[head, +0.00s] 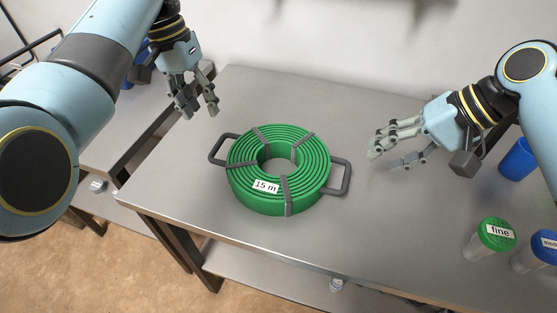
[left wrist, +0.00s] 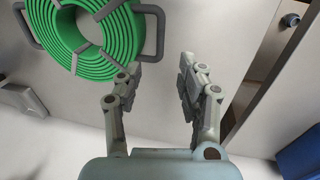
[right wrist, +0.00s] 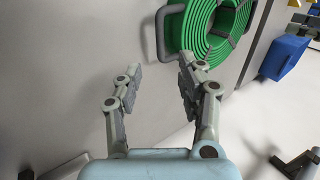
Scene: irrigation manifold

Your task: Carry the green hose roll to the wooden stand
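The green hose roll (head: 252,190) lies flat on the grey metal table, bound with grey straps and marked "15 m". It has a dark handle on its left (head: 217,150) and another on its right (head: 341,178). It also shows in the left wrist view (left wrist: 85,62) and the right wrist view (right wrist: 200,45). My left gripper (head: 198,112) is open and empty, above and behind the left handle, apart from it. My right gripper (head: 380,160) is open and empty, to the right of the right handle, apart from it. I see no wooden stand in these views.
At the table's right stand a jar with a green lid (head: 497,233) labelled "fine", a blue-lidded jar (head: 545,246) and a blue cup (head: 518,160). The metal table (head: 410,235) is clear around the roll. Another table (head: 110,140) stands at the left, beyond a gap.

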